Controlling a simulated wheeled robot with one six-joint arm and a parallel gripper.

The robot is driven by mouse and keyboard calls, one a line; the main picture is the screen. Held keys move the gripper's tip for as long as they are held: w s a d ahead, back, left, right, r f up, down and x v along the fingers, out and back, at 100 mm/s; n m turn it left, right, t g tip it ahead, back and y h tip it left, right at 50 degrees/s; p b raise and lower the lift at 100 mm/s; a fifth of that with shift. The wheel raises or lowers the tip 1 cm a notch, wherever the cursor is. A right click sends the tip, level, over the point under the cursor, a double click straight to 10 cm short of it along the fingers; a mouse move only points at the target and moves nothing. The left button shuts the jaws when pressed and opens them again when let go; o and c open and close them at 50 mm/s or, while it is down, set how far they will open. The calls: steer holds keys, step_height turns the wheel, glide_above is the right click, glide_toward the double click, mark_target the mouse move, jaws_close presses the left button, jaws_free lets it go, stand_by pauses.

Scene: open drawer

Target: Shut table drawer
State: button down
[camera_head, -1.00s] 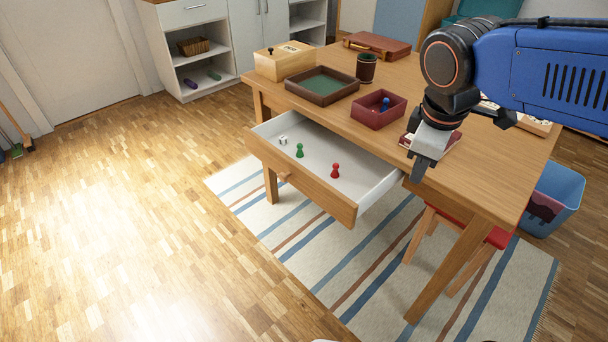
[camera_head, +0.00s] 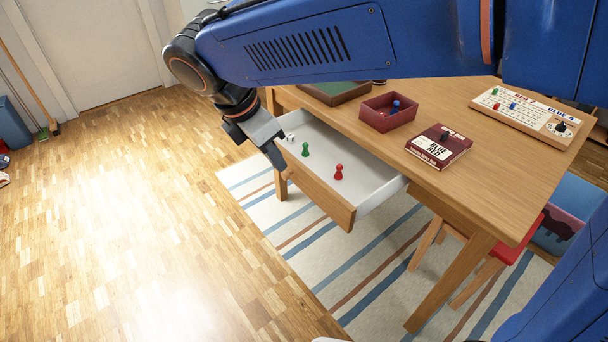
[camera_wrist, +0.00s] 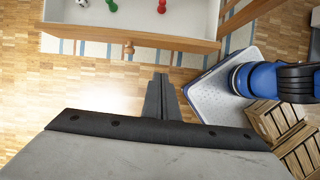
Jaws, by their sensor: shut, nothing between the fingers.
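The table drawer (camera_head: 325,194) stands open from the wooden table (camera_head: 490,185). Inside its pale tray lie a white die (camera_head: 290,137), a green pawn (camera_head: 305,149) and a red pawn (camera_head: 339,172). In the head view my gripper (camera_head: 278,162) is shut and empty, pointing down at the drawer's front left, covering part of the front. In the wrist view the drawer front (camera_wrist: 170,41) with its round wooden knob (camera_wrist: 128,49) crosses the top. My shut fingers (camera_wrist: 162,82) point toward it, with floor visible between them and the front.
A red stool (camera_head: 520,247) and a blue bin (camera_head: 568,215) stand by the table. A striped rug (camera_head: 370,260) lies below; the floor in front is clear.

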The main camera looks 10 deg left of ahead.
glide_toward(303, 176)
steer(key=s+f, duration=0.4)
steer(key=f, duration=0.1)
steer(key=shift+w+d+f, duration=0.15)
steer(key=shift+w+d, duration=0.55)
steer(key=shift+d, duration=0.05)
steer(key=shift+w+d+f, duration=0.1)
steer(key=shift+w+d, duration=0.6)
steer(key=shift+d, duration=0.05)
steer(key=w+d, duration=0.8)
steer(key=w, duration=0.1)
steer(key=w+d, duration=0.4)
steer(key=w, duration=0.1)
